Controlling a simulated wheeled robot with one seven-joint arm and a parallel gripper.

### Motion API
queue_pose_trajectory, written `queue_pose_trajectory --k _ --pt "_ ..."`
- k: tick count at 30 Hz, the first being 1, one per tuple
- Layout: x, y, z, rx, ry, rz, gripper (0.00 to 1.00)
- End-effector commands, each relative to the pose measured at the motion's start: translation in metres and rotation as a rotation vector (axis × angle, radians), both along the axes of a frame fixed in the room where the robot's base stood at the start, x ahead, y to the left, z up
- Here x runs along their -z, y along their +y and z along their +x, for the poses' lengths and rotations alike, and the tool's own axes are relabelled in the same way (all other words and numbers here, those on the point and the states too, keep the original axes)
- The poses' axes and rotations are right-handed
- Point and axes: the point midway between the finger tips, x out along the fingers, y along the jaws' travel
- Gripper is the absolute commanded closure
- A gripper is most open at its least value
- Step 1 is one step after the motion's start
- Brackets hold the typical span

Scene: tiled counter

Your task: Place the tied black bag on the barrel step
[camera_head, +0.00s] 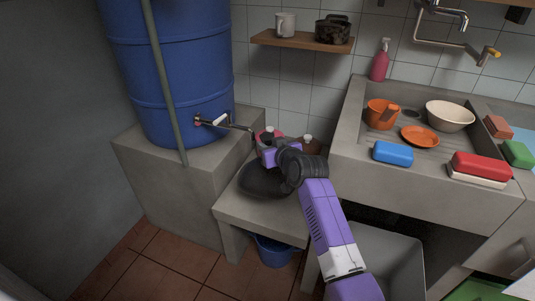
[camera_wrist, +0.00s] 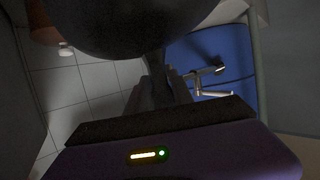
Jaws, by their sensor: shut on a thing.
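The tied black bag (camera_head: 264,182) is a dark rounded lump over the low concrete ledge (camera_head: 236,212), to the right of the barrel step. My gripper (camera_head: 268,152) is above it and shut on its tied neck. In the wrist view the bag (camera_wrist: 150,28) fills the top, its neck (camera_wrist: 153,62) running down between the fingers (camera_wrist: 158,92). I cannot tell whether the bag touches the ledge. The barrel step (camera_head: 182,172) is a grey concrete block carrying the blue barrel (camera_head: 175,70), with a bare strip along its front.
The barrel's metal tap (camera_head: 222,122) juts out close to my gripper, and a grey pipe (camera_head: 165,85) stands before the barrel. A pink and a brown bottle (camera_head: 310,145) stand behind my wrist. A blue bucket (camera_head: 274,250) is below the ledge. The sink counter (camera_head: 350,150) is at right.

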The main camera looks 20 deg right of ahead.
Motion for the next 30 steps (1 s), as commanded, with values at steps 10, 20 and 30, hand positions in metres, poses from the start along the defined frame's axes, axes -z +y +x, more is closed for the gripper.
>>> queue_pose_trajectory --k 10,20,30 --pt "0.024 0.0 0.0 0.001 -0.006 0.002 1.0" --pt "0.03 0.0 -0.001 0.0 0.001 0.001 0.61" --pt "0.03 0.0 -0.001 0.0 0.001 0.001 0.5"
